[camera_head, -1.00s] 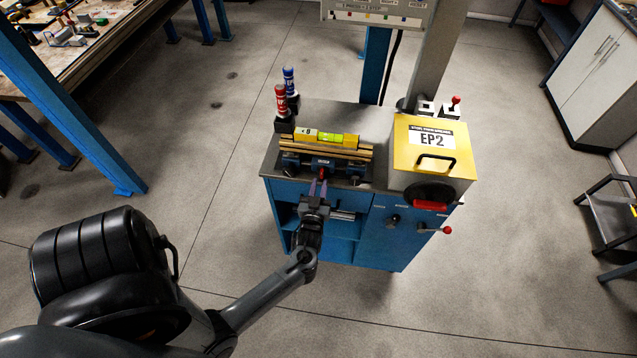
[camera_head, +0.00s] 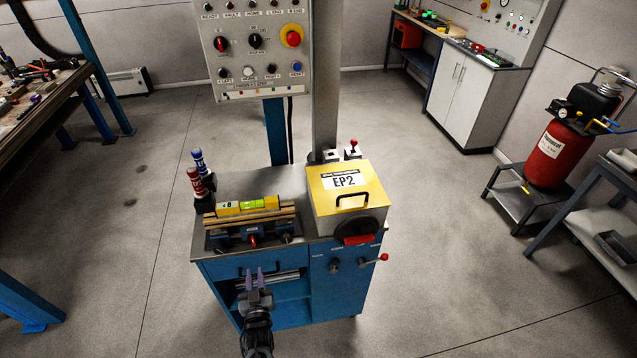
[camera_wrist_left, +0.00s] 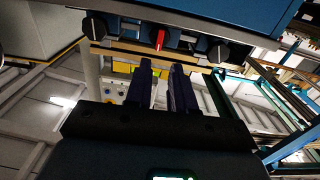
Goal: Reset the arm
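My left gripper (camera_head: 261,280) is in front of the blue cabinet of the EP2 station (camera_head: 302,299), below its worktop edge. Its two purple fingers stand a little apart with nothing seen between them. In the left wrist view the fingers (camera_wrist_left: 162,88) also show a gap, pointing toward a red knob (camera_wrist_left: 159,39) flanked by black knobs. My right gripper is in neither view.
The worktop holds a blue vise fixture with a yellow level (camera_head: 250,204), red and blue markers (camera_head: 196,180) and a yellow EP2 box (camera_head: 345,182). A control panel (camera_head: 254,45) stands behind. A red tank (camera_head: 548,158) is at the right; open floor surrounds the station.

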